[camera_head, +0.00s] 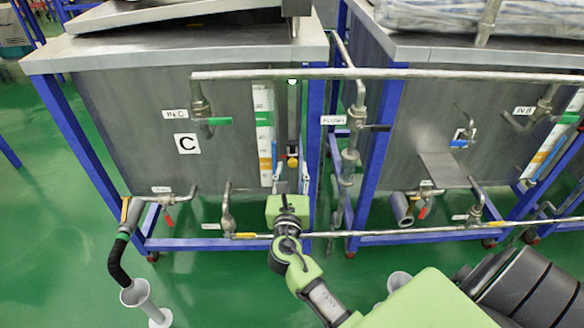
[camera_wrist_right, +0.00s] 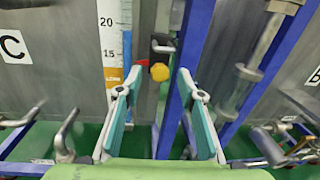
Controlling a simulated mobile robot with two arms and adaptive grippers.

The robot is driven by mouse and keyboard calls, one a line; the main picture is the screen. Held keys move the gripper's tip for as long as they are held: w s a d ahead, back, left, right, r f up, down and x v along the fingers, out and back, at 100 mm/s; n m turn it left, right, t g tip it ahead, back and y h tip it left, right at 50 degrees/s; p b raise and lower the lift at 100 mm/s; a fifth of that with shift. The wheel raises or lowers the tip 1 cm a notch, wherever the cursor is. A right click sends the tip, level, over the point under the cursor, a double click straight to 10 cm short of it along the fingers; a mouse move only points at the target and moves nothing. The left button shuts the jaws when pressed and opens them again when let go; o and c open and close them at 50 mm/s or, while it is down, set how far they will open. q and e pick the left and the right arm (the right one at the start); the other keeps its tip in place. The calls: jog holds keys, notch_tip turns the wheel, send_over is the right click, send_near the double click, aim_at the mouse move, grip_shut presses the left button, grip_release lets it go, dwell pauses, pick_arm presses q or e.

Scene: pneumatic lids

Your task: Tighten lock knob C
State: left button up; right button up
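The tank marked C (camera_head: 130,130) stands at the left, with its C label also in the right wrist view (camera_wrist_right: 14,46). A small yellow knob (camera_head: 292,163) sits low on its front, right of the level scale. My right gripper (camera_head: 291,184) is just below and in front of the knob. In the wrist view the gripper (camera_wrist_right: 158,82) is open, its two fingers apart with nothing between them. My left gripper is not in view.
A blue frame post (camera_head: 316,120) stands close to the right of the knob. A horizontal pipe (camera_head: 420,74) crosses above, and a vertical pipe with valves (camera_head: 349,160) runs further right. A lower pipe (camera_head: 380,234) runs near the floor. A second tank (camera_head: 420,120) stands to the right.

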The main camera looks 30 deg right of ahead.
jog(key=shift+x, duration=0.85)
jog(key=shift+w+d, duration=0.1)
jog(key=shift+w, duration=0.05)
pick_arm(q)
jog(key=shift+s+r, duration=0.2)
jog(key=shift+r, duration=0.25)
pick_arm(e)
grip_shut()
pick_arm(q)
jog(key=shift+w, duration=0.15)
